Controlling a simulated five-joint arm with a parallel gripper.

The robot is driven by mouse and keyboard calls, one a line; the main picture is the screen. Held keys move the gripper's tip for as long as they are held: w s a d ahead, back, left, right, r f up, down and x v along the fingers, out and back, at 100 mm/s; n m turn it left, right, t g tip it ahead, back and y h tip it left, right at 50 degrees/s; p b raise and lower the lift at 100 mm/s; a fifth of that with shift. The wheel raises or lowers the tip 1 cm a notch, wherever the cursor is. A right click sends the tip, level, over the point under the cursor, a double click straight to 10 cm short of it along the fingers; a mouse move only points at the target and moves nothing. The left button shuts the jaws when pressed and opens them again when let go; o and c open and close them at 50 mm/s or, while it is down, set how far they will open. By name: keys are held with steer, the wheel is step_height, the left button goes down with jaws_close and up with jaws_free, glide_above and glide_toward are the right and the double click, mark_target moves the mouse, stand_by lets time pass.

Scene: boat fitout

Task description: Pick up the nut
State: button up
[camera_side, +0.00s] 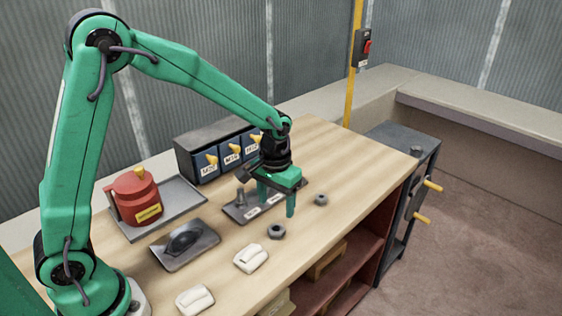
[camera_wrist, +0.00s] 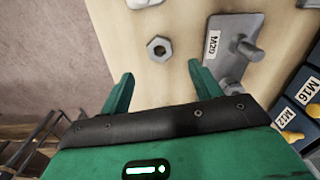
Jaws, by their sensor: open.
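A dark grey hex nut (camera_side: 276,231) lies flat on the wooden bench, near its front edge. What looks like the same nut (camera_wrist: 159,48) shows in the wrist view, just beyond the fingertips and roughly centred between them. A second, smaller-looking nut (camera_side: 320,199) lies farther right on the bench. My green gripper (camera_side: 277,206) is above the bench, behind and above the nearer nut. In the wrist view its fingers (camera_wrist: 160,72) are spread apart with nothing between them.
A grey plate (camera_wrist: 229,75) with an upright bolt and an M20 label stands beside the gripper. Blue labelled drawers (camera_side: 228,153), a red can (camera_side: 135,197), a grey dish (camera_side: 186,245) and white blocks (camera_side: 251,257) surround the area. A dark cart (camera_side: 405,140) stands right.

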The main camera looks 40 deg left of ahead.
mark_target(276, 224)
steer(key=shift+f, duration=4.15)
steer(key=c, duration=1.1)
steer(key=shift+o, duration=0.2)
steer(key=shift+r, duration=0.15)
steer(key=shift+r, duration=0.85)
step_height(276, 224, up, 2)
steer(key=shift+r, duration=0.2)
steer(key=s+d+r, duration=0.6)
steer(key=s+d, duration=0.1)
steer(key=d, duration=0.2)
steer(key=shift+s+r, duration=0.15)
steer(key=shift+r, duration=0.2)
